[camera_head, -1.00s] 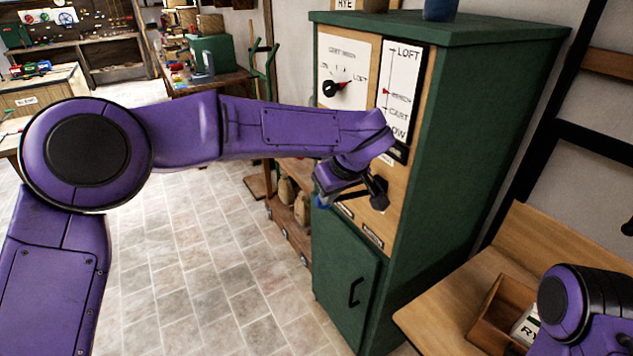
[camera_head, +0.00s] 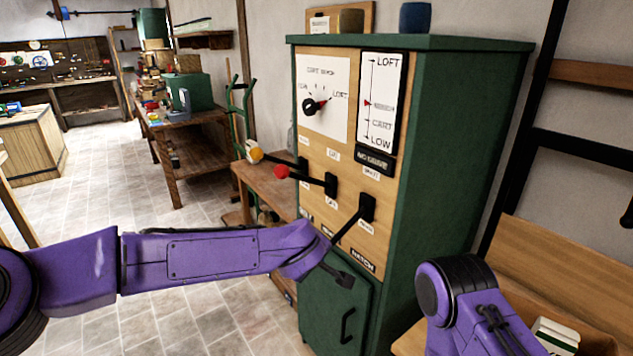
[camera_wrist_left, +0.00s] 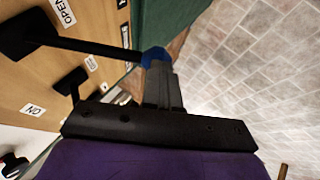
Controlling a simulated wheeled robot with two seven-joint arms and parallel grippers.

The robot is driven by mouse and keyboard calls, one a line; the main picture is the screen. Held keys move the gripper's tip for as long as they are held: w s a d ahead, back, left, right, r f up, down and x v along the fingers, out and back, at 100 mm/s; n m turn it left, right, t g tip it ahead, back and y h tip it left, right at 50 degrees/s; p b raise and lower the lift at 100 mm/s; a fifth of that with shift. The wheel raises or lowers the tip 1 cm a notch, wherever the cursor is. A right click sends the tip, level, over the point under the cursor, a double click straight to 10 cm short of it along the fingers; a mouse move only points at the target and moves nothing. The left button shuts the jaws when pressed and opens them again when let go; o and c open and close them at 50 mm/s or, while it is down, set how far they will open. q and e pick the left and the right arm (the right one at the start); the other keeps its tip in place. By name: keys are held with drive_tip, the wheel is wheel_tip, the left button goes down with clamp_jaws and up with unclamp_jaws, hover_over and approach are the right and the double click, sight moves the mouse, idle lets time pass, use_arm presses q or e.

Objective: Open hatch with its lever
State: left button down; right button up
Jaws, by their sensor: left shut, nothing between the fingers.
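A tall green cabinet (camera_head: 462,150) with a wooden front panel carries several black levers. One lever (camera_head: 352,226) slants down and left from its pivot; its end is hidden behind my arm in the head view. In the left wrist view this lever (camera_wrist_left: 90,46) ends in a blue knob (camera_wrist_left: 153,57), with an OPEN label by its pivot. My left gripper (camera_wrist_left: 160,72) is shut and empty, its fingertips right at the blue knob; contact is unclear. A HATCH label (camera_head: 363,260) sits above a green door (camera_head: 330,312), which is closed. My right gripper is out of view.
Levers with a red knob (camera_head: 282,172) and a yellow knob (camera_head: 256,153) stick out left of the blue-knobbed one. A dial (camera_head: 322,98) and scale (camera_head: 382,100) sit above. A wooden bench (camera_head: 575,265) stands right; open tiled floor lies left.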

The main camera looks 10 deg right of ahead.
use_arm(q)
drive_tip(key=shift+s+f, duration=0.25)
drive_tip(key=shift+f, duration=0.3)
drive_tip(key=p+v, duration=0.3)
drive_tip(key=v, duration=1.1)
drive_tip(key=shift+a+r, duration=0.2)
drive_tip(key=shift+a, duration=0.25)
drive_tip(key=shift+w, duration=0.15)
